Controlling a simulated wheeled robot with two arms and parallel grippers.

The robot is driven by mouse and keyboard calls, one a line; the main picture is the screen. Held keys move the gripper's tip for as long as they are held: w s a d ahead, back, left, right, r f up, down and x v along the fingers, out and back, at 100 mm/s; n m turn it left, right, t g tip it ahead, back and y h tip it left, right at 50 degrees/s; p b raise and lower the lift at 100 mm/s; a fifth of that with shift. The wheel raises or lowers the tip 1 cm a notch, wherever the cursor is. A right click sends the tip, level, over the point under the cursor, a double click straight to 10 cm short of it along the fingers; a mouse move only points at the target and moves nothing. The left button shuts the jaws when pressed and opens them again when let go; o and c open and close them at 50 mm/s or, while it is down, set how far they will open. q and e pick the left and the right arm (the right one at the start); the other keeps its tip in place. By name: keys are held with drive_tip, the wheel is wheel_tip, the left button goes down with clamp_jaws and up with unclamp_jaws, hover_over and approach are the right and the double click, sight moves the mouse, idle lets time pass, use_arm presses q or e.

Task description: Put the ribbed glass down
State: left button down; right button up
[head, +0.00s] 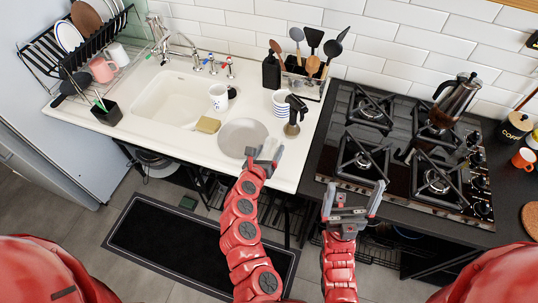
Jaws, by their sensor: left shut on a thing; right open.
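My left gripper (264,156) is over the front edge of the white sink counter, just beside the grey plate. It is shut on a small pale, see-through thing that looks like the ribbed glass (268,149). The glass is hard to make out against the white counter, and its ribs do not show. I cannot tell whether its base touches the counter. My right gripper (354,195) is open and empty, in front of the hob's left front corner.
A grey plate (242,138), striped cups (283,103), a dark-handled pot (294,117) and a mug (219,97) crowd the counter near the sink (170,99). Bare counter (291,164) lies right of my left gripper. A moka pot (455,98) stands on the hob (400,175).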

use_arm(q)
drive_tip(key=shift+f, duration=1.55)
drive_tip(key=shift+f, duration=0.15)
drive_tip(key=shift+c, duration=1)
unclamp_jaws()
drive_tip(key=shift+s, duration=0.1)
